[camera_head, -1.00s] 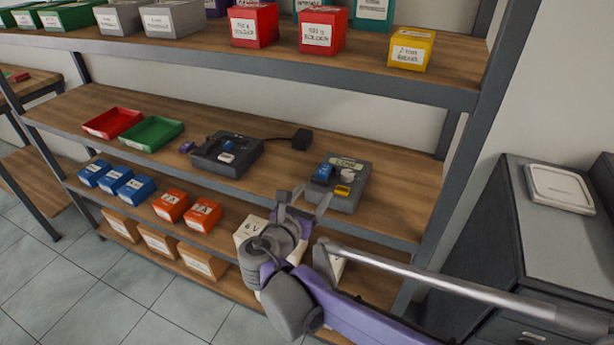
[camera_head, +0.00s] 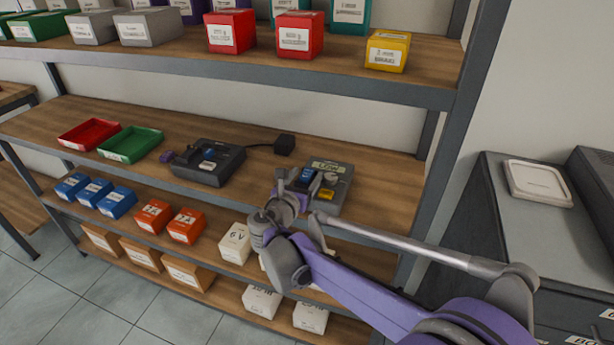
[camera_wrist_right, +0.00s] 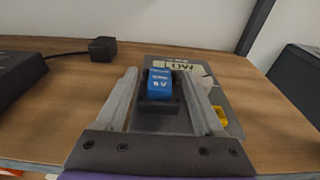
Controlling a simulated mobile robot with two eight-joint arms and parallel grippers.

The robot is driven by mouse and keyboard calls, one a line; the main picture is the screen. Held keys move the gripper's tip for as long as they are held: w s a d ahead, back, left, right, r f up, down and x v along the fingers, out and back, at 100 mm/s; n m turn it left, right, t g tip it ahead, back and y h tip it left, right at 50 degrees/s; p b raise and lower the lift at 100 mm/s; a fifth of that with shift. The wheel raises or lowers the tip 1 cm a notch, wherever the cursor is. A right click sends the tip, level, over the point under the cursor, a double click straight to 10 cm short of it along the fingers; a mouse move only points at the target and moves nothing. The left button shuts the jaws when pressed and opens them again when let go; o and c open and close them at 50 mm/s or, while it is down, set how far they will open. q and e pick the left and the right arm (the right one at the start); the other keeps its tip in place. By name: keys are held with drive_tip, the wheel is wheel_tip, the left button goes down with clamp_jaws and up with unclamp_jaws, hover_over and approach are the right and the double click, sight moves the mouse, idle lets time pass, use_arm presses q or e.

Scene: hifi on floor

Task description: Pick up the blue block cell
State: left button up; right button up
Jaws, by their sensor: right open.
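The blue block cell (camera_wrist_right: 160,86) stands in a dark holder on a grey tester box (camera_wrist_right: 150,122), on the middle shelf. In the head view the cell (camera_head: 306,175) shows just behind my right gripper (camera_head: 293,182), on the left part of the tester (camera_head: 340,182). In the right wrist view my right gripper (camera_wrist_right: 162,100) is open, with one finger on each side of the cell and a gap to both. I cannot tell whether the fingertips reach level with the cell. My left gripper is not in view.
A dark charger-like unit (camera_head: 207,163) and a black adapter (camera_head: 285,144) with a cable sit to the left. Red (camera_head: 90,134) and green (camera_head: 131,144) trays lie further left. Blue boxes (camera_head: 117,201) stand on the shelf below. A grey shelf post (camera_head: 447,150) rises to the right.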

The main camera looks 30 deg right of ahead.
clamp_jaws()
idle(0.3)
